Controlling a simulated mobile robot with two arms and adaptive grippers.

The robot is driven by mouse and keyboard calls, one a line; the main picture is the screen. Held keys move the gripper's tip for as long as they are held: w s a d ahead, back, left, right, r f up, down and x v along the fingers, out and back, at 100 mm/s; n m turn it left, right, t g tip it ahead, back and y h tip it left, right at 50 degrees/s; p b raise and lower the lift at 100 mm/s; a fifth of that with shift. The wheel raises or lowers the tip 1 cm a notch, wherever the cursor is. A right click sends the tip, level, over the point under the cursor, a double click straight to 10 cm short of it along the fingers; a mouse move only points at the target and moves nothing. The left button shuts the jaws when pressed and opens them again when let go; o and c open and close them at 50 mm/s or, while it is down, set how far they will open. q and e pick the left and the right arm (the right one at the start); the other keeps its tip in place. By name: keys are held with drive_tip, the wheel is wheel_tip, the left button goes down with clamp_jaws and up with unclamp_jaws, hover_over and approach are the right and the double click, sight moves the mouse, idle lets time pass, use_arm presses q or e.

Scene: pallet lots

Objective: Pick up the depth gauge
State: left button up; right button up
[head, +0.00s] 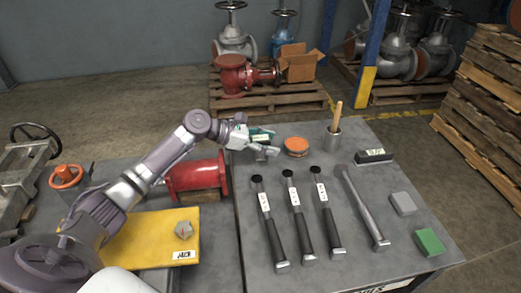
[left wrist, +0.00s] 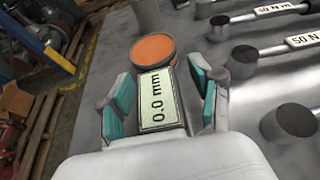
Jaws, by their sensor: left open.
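The depth gauge (left wrist: 160,98) shows in the left wrist view as a pale display reading 0.0 mm. It lies between the two teal-padded fingers of my left gripper (left wrist: 165,102), with some space visible at each side. In the head view my left gripper (head: 265,146) is at the far left part of the grey bench (head: 357,224), just left of an orange-topped tin. The gripper is open. There the gauge is largely hidden by the gripper, and I cannot tell its outline from the teal pads. My right gripper is not in view.
The orange-topped tin (head: 296,147) stands close beyond the gripper, with a cup (head: 332,139) farther right. A red flanged pipe (head: 198,178) is left, beside a yellow plate (head: 150,225).

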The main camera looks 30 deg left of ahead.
use_arm(q)
clamp_jaws()
drive_tip(key=shift+r, duration=0.1)
idle(0.4)
